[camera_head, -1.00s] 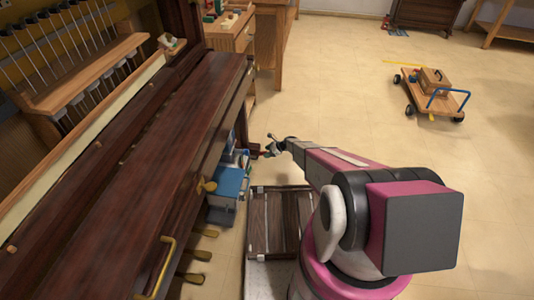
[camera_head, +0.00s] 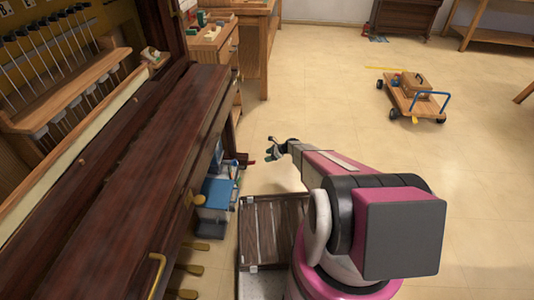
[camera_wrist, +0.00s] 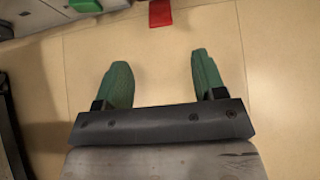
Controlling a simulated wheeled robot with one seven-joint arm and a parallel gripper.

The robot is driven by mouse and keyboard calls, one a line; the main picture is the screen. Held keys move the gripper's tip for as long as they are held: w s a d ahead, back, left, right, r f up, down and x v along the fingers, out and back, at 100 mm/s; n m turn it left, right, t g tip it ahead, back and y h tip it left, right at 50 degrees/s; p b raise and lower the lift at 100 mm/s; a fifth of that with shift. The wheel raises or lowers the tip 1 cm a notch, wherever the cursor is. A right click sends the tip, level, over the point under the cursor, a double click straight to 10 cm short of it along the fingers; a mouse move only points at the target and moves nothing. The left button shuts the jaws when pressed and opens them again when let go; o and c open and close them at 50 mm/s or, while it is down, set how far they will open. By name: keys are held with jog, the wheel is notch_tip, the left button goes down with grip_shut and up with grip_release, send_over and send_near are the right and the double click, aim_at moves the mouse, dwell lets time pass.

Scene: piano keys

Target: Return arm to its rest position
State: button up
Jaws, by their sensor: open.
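My gripper (camera_head: 273,149) shows small in the head view, at the end of my pink and grey arm, above the floor to the right of the piano. In the wrist view, my gripper (camera_wrist: 155,82) has its two green fingers apart, with only bare tan floor between them. It holds nothing. The brown piano (camera_head: 120,180) fills the left of the head view, and my gripper is clear of it.
A blue box (camera_head: 214,197) stands on the floor beside the piano, near brass pedals (camera_head: 188,268). A dark slatted wooden piece (camera_head: 270,228) lies beside my base. A wooden cart (camera_head: 412,98) stands at the far right. Open floor (camera_head: 330,100) lies beyond my arm.

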jog(key=s+d+r+n+h, duration=0.2)
jog(key=s+r+n, duration=0.4)
jog(key=s+r, duration=0.6)
jog(key=s+d+r+n+g+h, duration=0.1)
jog(key=s+d+r+n+h, duration=0.2)
jog(key=s+r, duration=0.8)
jog(key=s+d+r+n+g+h, duration=0.1)
jog(key=s+d+r+n+h, duration=0.2)
jog(key=s+r+n, duration=0.8)
notch_tip(320, 180, up, 8)
jog(key=shift+s+f+h, duration=0.15)
jog(key=shift+s+h, duration=0.7)
jog(key=shift+h, duration=0.35)
